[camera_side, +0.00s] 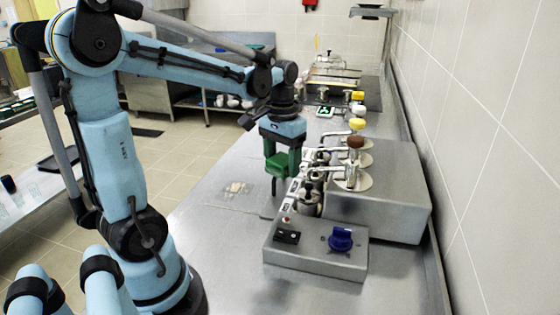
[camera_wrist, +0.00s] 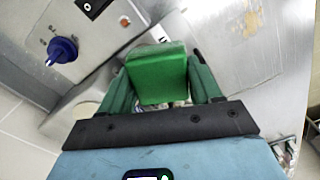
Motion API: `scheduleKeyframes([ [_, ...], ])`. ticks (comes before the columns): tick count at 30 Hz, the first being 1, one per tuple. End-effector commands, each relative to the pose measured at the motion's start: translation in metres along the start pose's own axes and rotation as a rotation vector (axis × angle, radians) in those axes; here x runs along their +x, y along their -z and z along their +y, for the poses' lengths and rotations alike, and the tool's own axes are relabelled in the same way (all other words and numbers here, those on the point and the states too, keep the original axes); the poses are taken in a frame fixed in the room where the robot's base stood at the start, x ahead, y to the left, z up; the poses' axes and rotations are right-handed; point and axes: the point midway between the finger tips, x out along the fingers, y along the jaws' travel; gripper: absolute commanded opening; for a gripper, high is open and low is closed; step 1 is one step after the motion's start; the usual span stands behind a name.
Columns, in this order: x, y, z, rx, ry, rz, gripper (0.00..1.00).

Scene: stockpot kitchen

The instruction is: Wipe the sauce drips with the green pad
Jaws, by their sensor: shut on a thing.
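My gripper (camera_side: 277,172) is above the steel counter (camera_side: 228,235), just left of the grey metal units in the side view. In the wrist view its green fingers (camera_wrist: 160,58) are shut on the green pad (camera_wrist: 158,82), one on each side. The pad is a bright green block. In the side view, pad and fingers are hard to tell apart. Pale tan, crusty marks, apparently the sauce drips (camera_side: 237,188), lie on the counter left of my gripper. They show as a faint brownish patch (camera_wrist: 247,20) at the top right in the wrist view. The gap between pad and counter cannot be judged.
A control box with a blue knob (camera_side: 341,239) and a black switch (camera_side: 287,236) stands at the counter's front. Behind it is a grey unit (camera_side: 385,200) with several upright metal fittings. A tiled wall (camera_side: 500,130) bounds the right. The counter left of my gripper is mostly clear.

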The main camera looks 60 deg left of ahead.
Motion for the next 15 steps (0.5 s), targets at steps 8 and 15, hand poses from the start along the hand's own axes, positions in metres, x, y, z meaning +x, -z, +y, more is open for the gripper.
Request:
scheduleKeyframes([
  [8, 0.036, -0.016, -0.100, -0.278, 0.000, 0.000, 0.35],
  [15, 0.053, -0.037, -0.145, -0.411, 0.000, 0.000, 0.35],
])
